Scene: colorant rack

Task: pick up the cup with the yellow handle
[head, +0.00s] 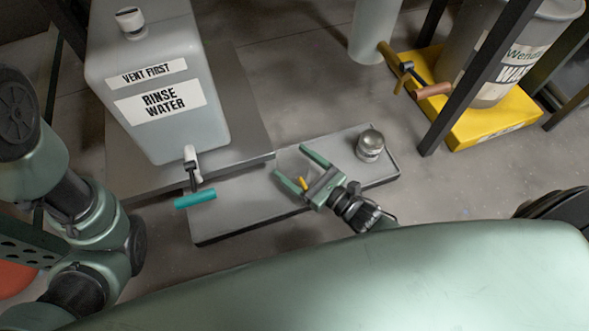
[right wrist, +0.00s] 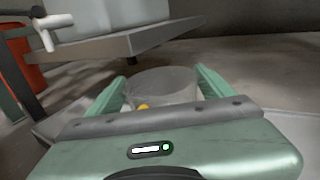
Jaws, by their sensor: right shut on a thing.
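The cup (right wrist: 165,84) is clear and see-through in the right wrist view, with a small yellow handle (right wrist: 143,106) showing near the palm. In the head view the yellow handle (head: 302,184) shows between the fingers, while the clear walls are hard to make out. My right gripper (head: 294,166) is shut on the cup, with one finger on each side, over the grey tray (head: 235,218). It also shows in the right wrist view (right wrist: 160,88). I cannot tell whether the cup touches the tray. Parts of my left arm show at the left; its gripper does not.
A metal-topped jar (head: 370,145) stands on the tray, right of my gripper. A rinse water tank (head: 160,85) with a teal-handled tap (head: 195,199) stands left. A labelled drum (head: 500,60) stands on a yellow base (head: 490,125) behind a dark post (head: 475,80).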

